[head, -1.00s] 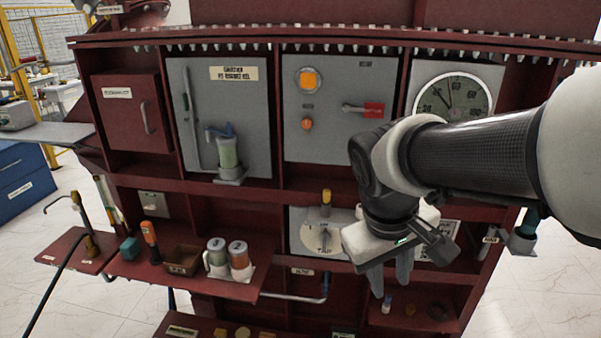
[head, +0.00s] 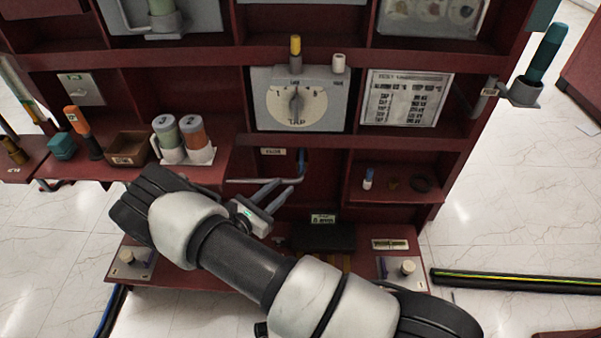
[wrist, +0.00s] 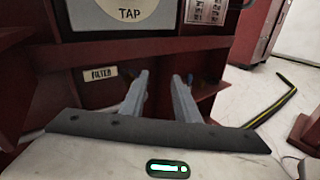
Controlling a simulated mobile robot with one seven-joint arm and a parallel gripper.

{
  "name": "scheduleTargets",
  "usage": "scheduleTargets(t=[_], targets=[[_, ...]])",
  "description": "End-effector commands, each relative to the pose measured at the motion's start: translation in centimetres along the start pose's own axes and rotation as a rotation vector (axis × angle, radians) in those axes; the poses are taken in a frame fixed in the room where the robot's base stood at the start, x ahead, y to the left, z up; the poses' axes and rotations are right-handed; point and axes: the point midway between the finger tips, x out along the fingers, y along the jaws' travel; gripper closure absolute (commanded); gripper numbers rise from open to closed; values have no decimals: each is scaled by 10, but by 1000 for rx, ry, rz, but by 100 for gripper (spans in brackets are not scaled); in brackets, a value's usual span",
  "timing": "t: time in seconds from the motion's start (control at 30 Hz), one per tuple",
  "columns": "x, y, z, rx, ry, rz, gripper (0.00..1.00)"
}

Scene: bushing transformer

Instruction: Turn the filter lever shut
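The filter lever (head: 302,164) is a grey bar with an upright blue end. In the head view it sits in the recess beside the filter label (head: 272,151), which also shows in the wrist view (wrist: 100,73). My gripper (head: 284,191) is just below the lever in the head view, with its fingers pointing up and right. In the wrist view its two fingers (wrist: 161,74) are apart with nothing between them. The lever cannot be clearly made out there, and the left finger may hide it. I cannot tell whether a finger touches the lever.
The tap dial (head: 297,98) is above the recess. A divider separates the recess from a shelf with a blue-capped item (head: 368,178). A dark block (head: 325,236) lies below.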

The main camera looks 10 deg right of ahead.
Motion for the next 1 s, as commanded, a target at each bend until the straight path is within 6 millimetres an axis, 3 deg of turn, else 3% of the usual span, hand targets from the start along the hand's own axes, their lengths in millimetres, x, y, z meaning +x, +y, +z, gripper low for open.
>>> scheduleTargets(t=[0.03, 0.1, 0.33, 1.0], targets=[[-4, 2, -23, -40, -19, 51, 71], [-8, 6, -38, -75, -34, 100, 71], [-1, 10, -50, -105, -49, 143, 71], [134, 28, -45, -102, -48, 138, 71]])
